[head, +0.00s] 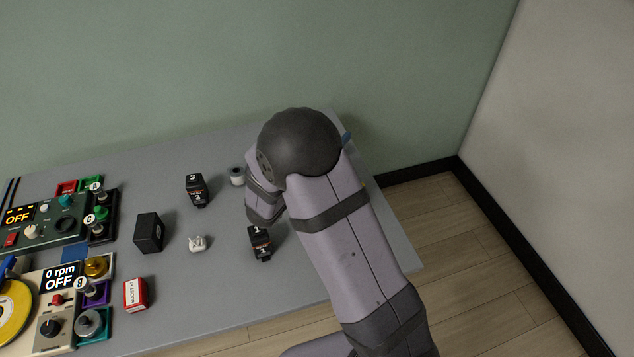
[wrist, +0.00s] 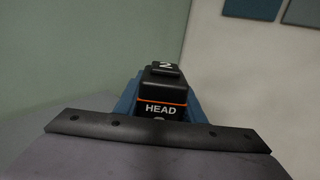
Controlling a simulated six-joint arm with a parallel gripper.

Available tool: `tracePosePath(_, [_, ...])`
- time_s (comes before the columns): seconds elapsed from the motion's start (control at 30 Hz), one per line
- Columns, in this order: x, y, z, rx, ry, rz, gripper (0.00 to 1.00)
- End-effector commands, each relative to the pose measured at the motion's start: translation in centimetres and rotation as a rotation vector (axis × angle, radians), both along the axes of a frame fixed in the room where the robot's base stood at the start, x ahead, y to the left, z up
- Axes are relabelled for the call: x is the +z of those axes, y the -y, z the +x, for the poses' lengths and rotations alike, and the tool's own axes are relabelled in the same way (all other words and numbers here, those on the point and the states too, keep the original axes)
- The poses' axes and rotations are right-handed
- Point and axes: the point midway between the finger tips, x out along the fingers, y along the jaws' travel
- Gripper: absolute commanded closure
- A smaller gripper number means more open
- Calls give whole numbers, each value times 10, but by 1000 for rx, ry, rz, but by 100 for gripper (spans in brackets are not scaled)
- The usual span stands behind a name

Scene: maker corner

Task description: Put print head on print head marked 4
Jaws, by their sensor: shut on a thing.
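My gripper (wrist: 159,98) has blue fingers and is shut on a black print head (wrist: 163,88) in the wrist view. That print head carries a white 2, an orange line and the word HEAD. In the head view my arm hides the gripper and its load, apart from a small blue bit behind the arm. A black print head marked 3 (head: 196,190) stands on the table at the back. A black print head marked 1 (head: 260,243) stands nearer the front, just left of my arm. No number 4 can be read in either view.
A grey table (head: 213,300) holds a black box (head: 149,232), a small white part (head: 197,243), a pale spool (head: 237,176) and a red box (head: 135,295). Control panels with knobs (head: 45,222) fill the left end. The front right of the table is clear.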

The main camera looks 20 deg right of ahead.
Motion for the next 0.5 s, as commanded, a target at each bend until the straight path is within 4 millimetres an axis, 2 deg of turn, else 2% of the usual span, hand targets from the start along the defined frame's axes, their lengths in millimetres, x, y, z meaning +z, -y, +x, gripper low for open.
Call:
tracePosePath(0.1, [7,13,4,-5,3,-1,92])
tracePosePath(0.3, [4,-2,19,74,1,-1,92])
tracePosePath(0.5, [0,-8,25,107,2,-1,92])
